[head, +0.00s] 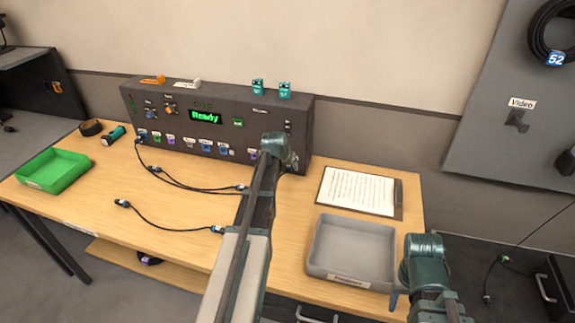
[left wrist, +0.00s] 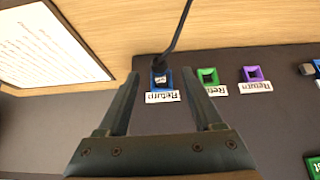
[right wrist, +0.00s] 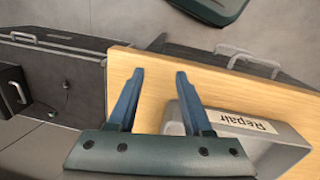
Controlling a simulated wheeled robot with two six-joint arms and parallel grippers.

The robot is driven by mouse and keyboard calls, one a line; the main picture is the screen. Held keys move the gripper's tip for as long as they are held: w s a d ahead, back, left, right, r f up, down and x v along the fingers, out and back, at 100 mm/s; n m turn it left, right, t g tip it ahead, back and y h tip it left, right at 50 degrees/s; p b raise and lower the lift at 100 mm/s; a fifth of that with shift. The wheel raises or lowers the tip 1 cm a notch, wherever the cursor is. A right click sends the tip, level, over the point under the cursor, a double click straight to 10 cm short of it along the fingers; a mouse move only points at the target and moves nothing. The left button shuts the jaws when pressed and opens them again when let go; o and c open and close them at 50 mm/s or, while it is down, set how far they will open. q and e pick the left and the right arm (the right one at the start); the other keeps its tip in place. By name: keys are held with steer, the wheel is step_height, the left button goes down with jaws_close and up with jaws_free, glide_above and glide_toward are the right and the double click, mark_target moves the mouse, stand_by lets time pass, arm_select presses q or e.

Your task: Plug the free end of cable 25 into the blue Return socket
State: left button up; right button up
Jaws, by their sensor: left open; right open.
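The blue Return socket (left wrist: 153,88) is in the left wrist view, its label upside down. A dark plug (left wrist: 161,76) with a small white tag sits at this socket and looks inserted; its number is too small to read. Its black cable (left wrist: 180,30) runs up out of that view. My left gripper (head: 277,148) is open in front of the panel, its fingers on either side of the plug and apart from it. In the head view it hides this socket. My right gripper (right wrist: 160,77) is open and empty near the table's front right edge, beside the grey tray.
Green (left wrist: 207,77) and purple (left wrist: 253,74) Return sockets are beside the blue one. Several dark cable ends (head: 217,229) lie on the table left of my left arm. A clipboard (head: 358,191), grey Repair tray (head: 350,249) and green tray (head: 52,171) stand on the table.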

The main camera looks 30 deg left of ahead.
arm_select(q)
steer(key=p+v, duration=0.9)
steer(key=v, duration=0.3)
steer(key=shift+s+r+p, duration=0.2)
steer(key=shift+p, duration=0.15)
steer(key=s+d+f+m+g+h, duration=0.15)
steer(key=s+d, duration=0.25)
steer(key=d, duration=0.7)
steer(key=s+d+f+m+g, duration=0.2)
steer(key=s+d, duration=0.1)
steer(key=d, duration=0.9)
steer(key=s+d+m+g+y, duration=0.1)
steer(key=s+d+m+g, duration=0.2)
steer(key=s+d, duration=1)
steer(key=shift+s, duration=1.05)
steer(key=shift+f+g, duration=0.15)
steer(key=shift+g, duration=0.1)
